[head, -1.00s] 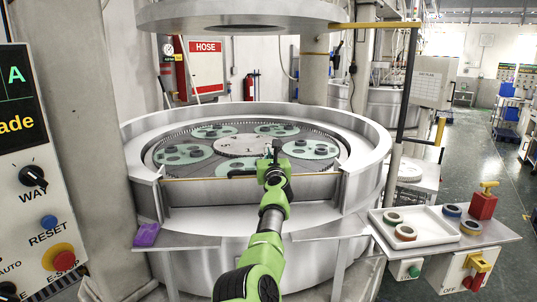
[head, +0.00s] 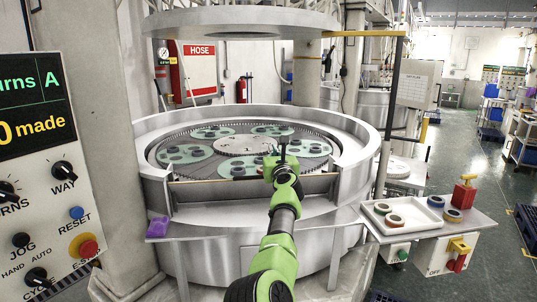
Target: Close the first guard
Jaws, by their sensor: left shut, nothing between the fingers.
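The guard (head: 225,191) at the front of the round steel lapping machine (head: 250,240) is a grey panel with a thin yellow top edge. It spans the gap in the machine's rim, and its top edge sits a little below the rim. My right gripper is not in view.
A control panel (head: 40,170) with knobs and a red stop button stands at the left beside a pillar. A purple cloth (head: 158,228) lies on the front ledge. A white tray (head: 405,224) with rings is at the right. The raised upper plate (head: 240,22) hangs above.

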